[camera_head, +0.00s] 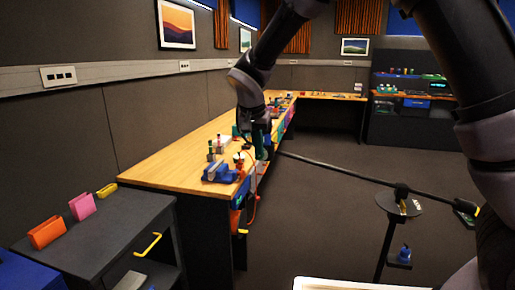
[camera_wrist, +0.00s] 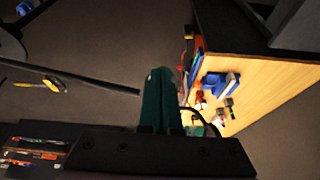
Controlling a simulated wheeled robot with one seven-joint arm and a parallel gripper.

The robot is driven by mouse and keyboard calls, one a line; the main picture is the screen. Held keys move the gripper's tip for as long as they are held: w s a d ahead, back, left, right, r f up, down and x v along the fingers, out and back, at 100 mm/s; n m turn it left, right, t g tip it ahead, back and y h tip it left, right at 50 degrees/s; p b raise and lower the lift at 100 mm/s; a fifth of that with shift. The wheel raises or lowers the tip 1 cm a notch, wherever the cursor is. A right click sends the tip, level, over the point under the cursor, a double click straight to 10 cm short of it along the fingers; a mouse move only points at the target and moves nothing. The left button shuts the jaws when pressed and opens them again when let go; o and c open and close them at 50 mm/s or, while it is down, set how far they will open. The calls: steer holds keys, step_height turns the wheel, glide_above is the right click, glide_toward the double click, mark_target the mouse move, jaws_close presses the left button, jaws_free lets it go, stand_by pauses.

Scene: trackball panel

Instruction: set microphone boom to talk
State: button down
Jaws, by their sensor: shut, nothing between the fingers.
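The microphone boom (camera_head: 345,175) is a long thin black rod on a stand, with a round dark plate (camera_head: 385,203) under its pivot. Markings on the plate are too small to read. A dark block (camera_head: 466,210) sits at the boom's right end; its left end reaches close to my gripper (camera_head: 264,148). The boom also shows in the wrist view (camera_wrist: 75,80), running from the left to just beside my gripper's green fingers (camera_wrist: 160,98). The fingers are shut and empty. I cannot tell whether they touch the boom.
A long wooden bench (camera_head: 185,156) runs along the left wall with a blue vise (camera_head: 219,173) and small parts on it. A dark cabinet (camera_head: 100,236) with a yellow handle stands at front left. A shelf unit (camera_head: 412,98) is at the back. The floor right of the bench is open.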

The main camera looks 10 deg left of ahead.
steer(key=d+v, duration=0.1)
steer(key=v, duration=0.9)
steer(key=s+d+r+m+y, duration=0.1)
steer(key=d+r, duration=0.3)
steer(key=d, duration=0.6)
steer(key=s+d+r+y, duration=0.1)
steer(key=d+r, duration=0.3)
steer(key=d, duration=0.6)
steer(key=s+d+r+m+t, duration=0.1)
steer(key=s+d+t, duration=0.1)
steer(key=s+d, duration=1.2)
steer(key=d, duration=0.2)
steer(key=shift+d+r+m+t+y, duration=0.2)
steer(key=shift+d+m+t+y, duration=0.1)
steer(key=shift+t, duration=0.1)
